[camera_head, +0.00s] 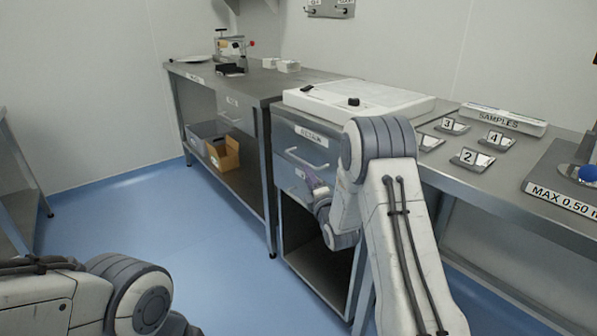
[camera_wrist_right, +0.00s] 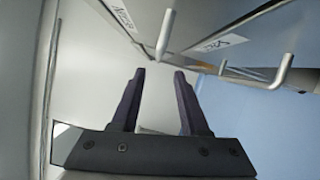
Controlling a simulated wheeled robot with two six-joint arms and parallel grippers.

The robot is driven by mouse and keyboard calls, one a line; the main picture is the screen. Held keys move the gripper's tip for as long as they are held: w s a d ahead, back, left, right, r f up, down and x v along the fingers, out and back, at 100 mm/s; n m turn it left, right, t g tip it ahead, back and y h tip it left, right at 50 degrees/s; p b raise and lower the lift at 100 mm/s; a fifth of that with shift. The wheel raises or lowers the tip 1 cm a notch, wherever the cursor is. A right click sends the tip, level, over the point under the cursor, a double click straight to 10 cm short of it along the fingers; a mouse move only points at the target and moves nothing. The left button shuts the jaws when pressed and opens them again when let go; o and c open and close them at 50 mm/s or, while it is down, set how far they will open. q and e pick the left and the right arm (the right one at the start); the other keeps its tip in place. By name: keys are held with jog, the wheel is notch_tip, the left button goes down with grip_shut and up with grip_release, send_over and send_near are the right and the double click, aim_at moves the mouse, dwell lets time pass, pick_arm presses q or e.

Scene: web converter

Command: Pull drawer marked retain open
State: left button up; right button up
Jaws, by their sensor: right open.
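The grey drawer marked RETAIN (camera_head: 290,137) is the top drawer of a metal cabinet under the bench. It looks shut, with a bar handle (camera_head: 306,160) across its front. My right gripper (camera_head: 315,182) is low in front of the cabinet, below that handle and partly hidden by my arm. In the right wrist view the gripper (camera_wrist_right: 159,73) is open and empty. A drawer handle (camera_wrist_right: 165,35) stands just beyond its fingertips, apart from them. I cannot tell which drawer this handle belongs to. My left arm shows at lower left, its gripper out of sight.
A second drawer (camera_head: 292,183) sits below, over an open shelf (camera_head: 315,265). Another handle (camera_wrist_right: 270,75) shows at right in the wrist view. A white board (camera_head: 380,95) lies on top. Numbered plates and a SAMPLES block (camera_head: 503,118) are at right. The blue floor (camera_head: 200,230) at left is clear.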

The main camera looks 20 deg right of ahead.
aim_at(299, 160)
jog(key=w, duration=0.6)
jog(key=w+r, duration=0.1)
jog(key=w, duration=0.3)
jog(key=shift+d+b, duration=0.15)
jog(key=shift+b, duration=0.15)
grip_shut()
jog(key=shift+f, duration=0.1)
dwell(0.9)
